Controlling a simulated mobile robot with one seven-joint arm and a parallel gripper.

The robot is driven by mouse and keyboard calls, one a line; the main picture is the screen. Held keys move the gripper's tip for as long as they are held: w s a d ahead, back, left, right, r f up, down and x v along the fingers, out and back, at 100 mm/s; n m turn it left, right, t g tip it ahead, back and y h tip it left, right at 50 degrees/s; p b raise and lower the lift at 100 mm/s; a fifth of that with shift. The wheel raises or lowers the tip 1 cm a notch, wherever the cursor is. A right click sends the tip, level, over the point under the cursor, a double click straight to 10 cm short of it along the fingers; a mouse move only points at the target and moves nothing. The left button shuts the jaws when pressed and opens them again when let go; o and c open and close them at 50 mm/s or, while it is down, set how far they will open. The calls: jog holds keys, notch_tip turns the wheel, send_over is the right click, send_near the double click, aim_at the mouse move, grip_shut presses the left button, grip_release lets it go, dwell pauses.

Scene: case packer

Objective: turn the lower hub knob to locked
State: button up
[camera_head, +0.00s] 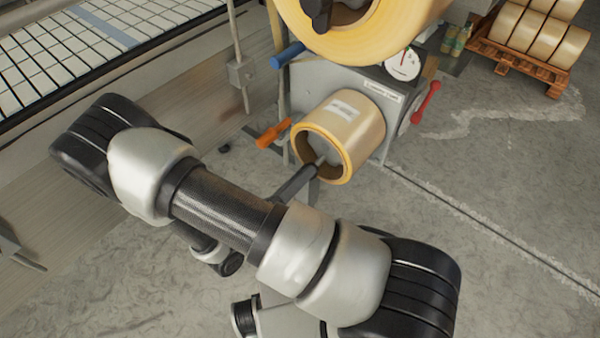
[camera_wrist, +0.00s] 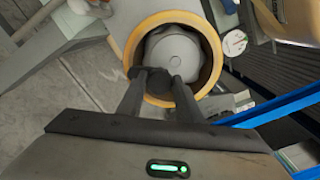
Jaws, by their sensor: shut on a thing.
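The lower hub (camera_wrist: 172,50) is a grey disc inside the core of the lower tape roll (camera_wrist: 216,62), which has a yellow-orange rim. The lower roll (camera_head: 358,120) also shows in the head view, mounted on a grey panel. My gripper (camera_wrist: 156,76) reaches into the core opening, with one finger on each side of the small dark lower hub knob (camera_wrist: 157,71). The fingers are shut on it. In the head view, my gripper (camera_head: 318,163) is at the roll's open end, and the knob is hidden there. I cannot read the knob's position.
A larger upper roll (camera_head: 365,35) hangs above. An orange handle (camera_head: 272,134), a blue handle (camera_head: 287,55) and a red handle (camera_head: 426,100) stick out near the panel. A white dial (camera_head: 402,64) sits on the panel. A conveyor (camera_head: 90,50) runs at left.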

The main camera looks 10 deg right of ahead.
jog(key=shift+f+n+p, duration=0.15)
jog(key=shift+n+p, duration=0.85)
jog(key=shift+n, duration=2.5)
jog(key=o, duration=1)
jog(key=v, duration=1.7)
jog(key=shift+s+a+b, duration=0.15)
jog(key=shift+a+b, duration=0.05)
jog(key=shift+b, duration=0.15)
